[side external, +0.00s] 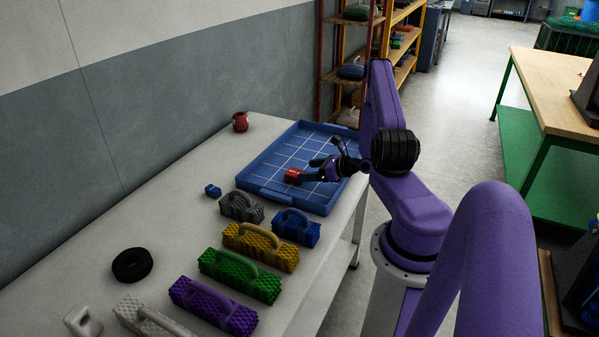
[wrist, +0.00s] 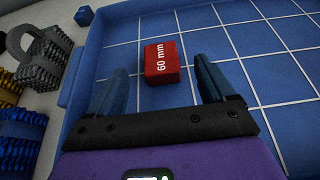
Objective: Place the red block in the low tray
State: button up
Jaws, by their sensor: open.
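The red block (side external: 293,175), marked "60 mm", lies inside the low blue tray (side external: 277,198), whose floor has a white grid. In the wrist view the block (wrist: 161,63) appears to rest flat on the tray floor, a little in from the tray's wall. My gripper (side external: 311,170) is open over the tray, close beside the block. In the wrist view my gripper's two blue fingers (wrist: 160,75) stand apart on either side of the block, with gaps visible on both sides. Nothing is held between them.
Several coloured textured blocks with arched handles, such as the yellow one (side external: 261,246), stand in front of the tray. Most of the tray floor is clear.

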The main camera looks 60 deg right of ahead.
jog(key=v, duration=0.4)
jog(key=shift+s+r, duration=0.2)
jog(key=shift+s, duration=0.15)
jog(key=shift+a+r, duration=0.1)
jog(key=shift+r, duration=0.05)
jog(key=w+a+r+n+g+y, duration=0.25)
jog(key=a+n+y, duration=0.2)
jog(key=a, duration=0.25)
jog(key=w+a+r+n+g+y, duration=0.2)
jog(key=a+r+n+y, duration=0.15)
jog(key=a+n, duration=0.2)
jog(key=w+a+r+n+g+y, duration=0.2)
jog(key=a+r+n+y, duration=0.15)
jog(key=a, duration=0.45)
jog(key=s+a+r+n+g, duration=0.4)
jog(key=s+a+n+g, duration=0.4)
jog(key=a+n, duration=0.4)
jog(key=s+a+r+n+h, duration=0.3)
jog(key=s+n+h, duration=0.2)
jog(key=n, duration=0.6)
jog(key=s+a+r+n+t+h, duration=0.1)
jog(key=s+r+n+h, duration=0.3)
jog(key=s+n, duration=0.5)
jog(key=a+n+h, duration=0.1)
jog(key=n+h, duration=0.1)
jog(key=n, duration=0.1)
jog(key=shift+a, duration=0.4)
